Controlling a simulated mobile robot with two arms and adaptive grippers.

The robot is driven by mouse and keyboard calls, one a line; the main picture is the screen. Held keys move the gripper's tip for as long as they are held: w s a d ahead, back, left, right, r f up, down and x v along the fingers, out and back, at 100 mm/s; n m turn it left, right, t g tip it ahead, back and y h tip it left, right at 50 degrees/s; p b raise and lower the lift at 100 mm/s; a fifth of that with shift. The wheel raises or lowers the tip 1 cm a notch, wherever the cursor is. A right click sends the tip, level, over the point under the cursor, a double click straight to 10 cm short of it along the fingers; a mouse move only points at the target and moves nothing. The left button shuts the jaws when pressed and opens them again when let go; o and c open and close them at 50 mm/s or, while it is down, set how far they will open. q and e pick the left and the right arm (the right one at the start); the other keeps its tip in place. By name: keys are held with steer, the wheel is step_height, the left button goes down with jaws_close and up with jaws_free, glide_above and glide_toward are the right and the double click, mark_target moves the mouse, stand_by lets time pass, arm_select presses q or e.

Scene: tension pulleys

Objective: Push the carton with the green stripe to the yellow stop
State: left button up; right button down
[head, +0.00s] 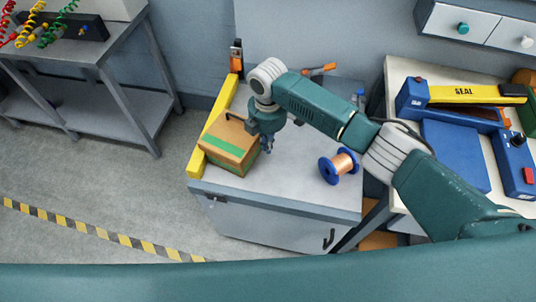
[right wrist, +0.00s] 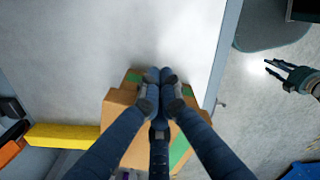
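The brown carton with the green stripe (head: 222,158) sits on the grey cabinet top, right against or very near the yellow stop (head: 197,164); I see no clear gap. The right wrist view also shows the carton (right wrist: 114,116) and the stop (right wrist: 62,136) side by side. My right gripper (head: 268,149) points down at the carton's right side. In the right wrist view its fingertips (right wrist: 160,76) are together with nothing between them, and its fingers hide part of the carton. Contact is unclear. My left gripper (right wrist: 274,68) shows far right there, empty, fingers apart.
A spool of copper wire (head: 343,163) stands on the cabinet top (head: 300,190), right of my gripper. Orange-handled tools lie at the back edge. A bench (head: 450,210) with a blue sealer is at the right. The top between carton and spool is clear.

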step_height(320, 180, up, 8)
steer(key=p, duration=0.7)
steer(key=shift+f, duration=0.15)
